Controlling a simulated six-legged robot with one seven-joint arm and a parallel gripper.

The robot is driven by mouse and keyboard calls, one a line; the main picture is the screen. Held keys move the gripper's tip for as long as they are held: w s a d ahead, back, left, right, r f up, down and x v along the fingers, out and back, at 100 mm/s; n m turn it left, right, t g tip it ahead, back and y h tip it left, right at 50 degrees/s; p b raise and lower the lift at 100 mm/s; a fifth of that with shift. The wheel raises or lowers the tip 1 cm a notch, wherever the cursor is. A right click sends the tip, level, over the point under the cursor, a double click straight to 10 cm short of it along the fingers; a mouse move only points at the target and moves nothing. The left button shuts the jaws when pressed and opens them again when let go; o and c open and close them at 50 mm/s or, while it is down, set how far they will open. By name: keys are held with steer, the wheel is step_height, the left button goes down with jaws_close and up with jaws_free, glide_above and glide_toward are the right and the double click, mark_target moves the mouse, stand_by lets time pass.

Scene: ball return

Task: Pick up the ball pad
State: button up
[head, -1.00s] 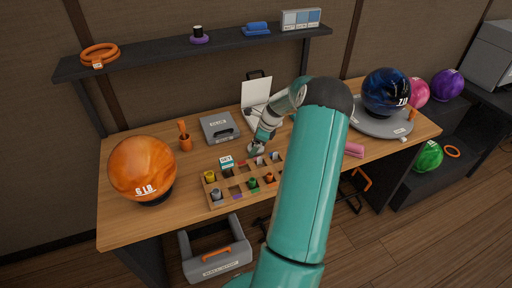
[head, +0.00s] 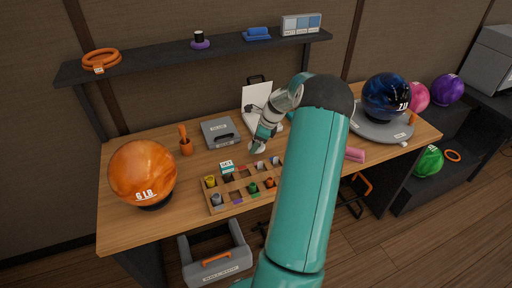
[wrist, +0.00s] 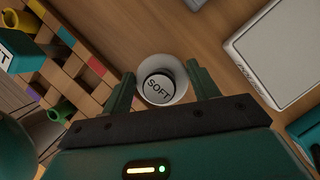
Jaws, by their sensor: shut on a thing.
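A small white round piece with a dark-edged disc marked "SOFT" (wrist: 159,88) sits between the two green fingers of my gripper (wrist: 163,82) in the wrist view. The fingers press on it from both sides. I cannot tell for certain that this piece is the ball pad. In the head view, my gripper (head: 261,138) points down over the middle of the wooden table, with the pale piece (head: 257,147) at its tips. I cannot tell whether the piece touches the table. My arm hides part of the table's right half.
A wooden compartment tray (head: 220,207) with several coloured plugs lies left of my gripper. A grey case (head: 219,127) and a white open case (head: 256,95) are behind. An orange ball (head: 143,173) stands left, a dark blue ball (head: 386,92) right. A shelf (head: 220,47) runs above.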

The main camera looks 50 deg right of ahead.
steer(key=s+a+r, duration=0.3)
steer(key=s+r, duration=0.6)
steer(key=s, duration=0.4)
steer(key=shift+s+a+r, duration=0.15)
steer(key=shift+a, duration=0.2)
